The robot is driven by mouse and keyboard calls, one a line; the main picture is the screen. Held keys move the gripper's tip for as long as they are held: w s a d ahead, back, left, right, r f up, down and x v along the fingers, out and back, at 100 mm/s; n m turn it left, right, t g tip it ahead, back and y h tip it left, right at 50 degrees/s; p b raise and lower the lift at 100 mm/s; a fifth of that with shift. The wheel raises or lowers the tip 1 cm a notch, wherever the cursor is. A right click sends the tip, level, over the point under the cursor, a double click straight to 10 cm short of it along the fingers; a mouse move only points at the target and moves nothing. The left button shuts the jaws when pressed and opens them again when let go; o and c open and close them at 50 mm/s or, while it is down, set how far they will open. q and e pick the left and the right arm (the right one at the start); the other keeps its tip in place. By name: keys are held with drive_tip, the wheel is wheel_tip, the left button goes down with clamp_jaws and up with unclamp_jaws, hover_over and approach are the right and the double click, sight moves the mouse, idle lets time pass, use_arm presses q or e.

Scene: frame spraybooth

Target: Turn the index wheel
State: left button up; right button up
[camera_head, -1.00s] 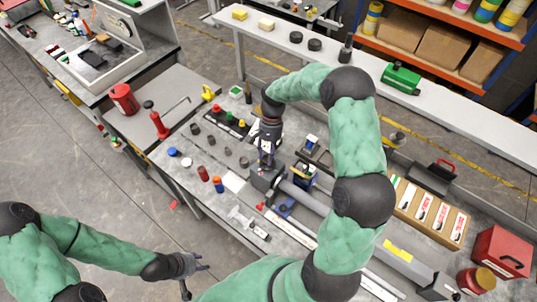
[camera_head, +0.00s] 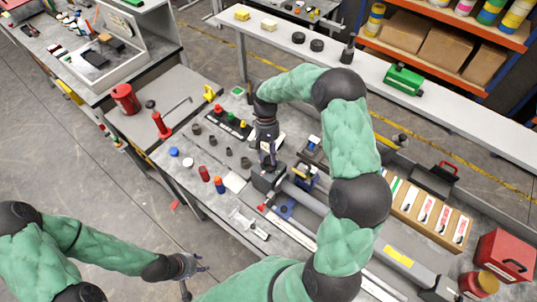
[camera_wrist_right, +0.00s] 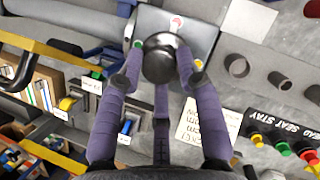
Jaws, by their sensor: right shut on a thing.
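The index wheel is a dark round knob (camera_wrist_right: 160,62) on a grey block (camera_wrist_right: 205,32) with red, green and yellow dots around it. My right gripper (camera_head: 268,164) points down at the block in the head view, and its purple-grey fingers close around the knob in the right wrist view. The knob is mostly hidden by the gripper in the head view. My left gripper (camera_head: 193,268) looks open and empty, low and left, off the front of the bench.
The workbench (camera_head: 188,178) holds a note sheet (camera_head: 234,182), a caliper (camera_head: 250,224), red and blue pots and several dark cylinders near the block. A box of labelled cartons (camera_head: 428,212) stands at right.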

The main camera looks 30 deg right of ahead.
drive_tip(key=shift+s, duration=0.1)
drive_tip(key=o, duration=1.2)
drive_tip(key=shift+c, duration=0.2)
drive_tip(key=v, duration=1.2)
drive_tip(key=shift+a, duration=0.1)
